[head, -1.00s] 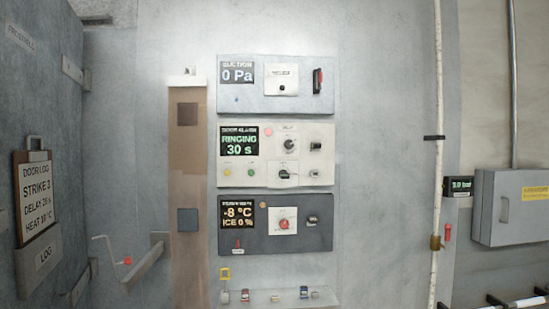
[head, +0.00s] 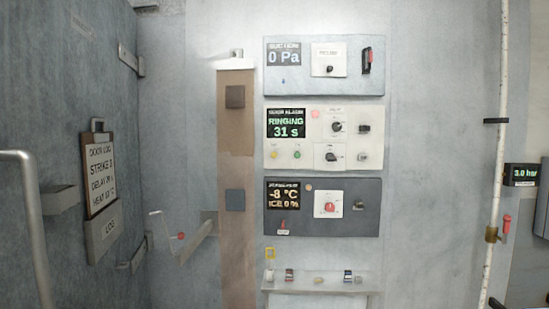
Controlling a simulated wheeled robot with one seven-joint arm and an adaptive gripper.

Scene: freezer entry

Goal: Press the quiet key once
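The white door alarm panel (head: 345,152) is on the wall, middle of three stacked panels. Its display (head: 286,123) reads "RINGING 31 s". Below the display are a yellow button (head: 273,155) and a green button (head: 297,155); their labels are too small to read, so I cannot tell which is the quiet key. A pink-red round spot (head: 315,114) and dark knobs (head: 337,127) are to the right. My gripper is not in view.
A suction panel (head: 345,85) is above and a dark panel reading -8 °C (head: 340,225) below. A small shelf (head: 315,286) with several small items juts out underneath. A clipboard (head: 100,175) and bent metal bar (head: 40,240) are left; a vertical pipe (head: 499,160) is right.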

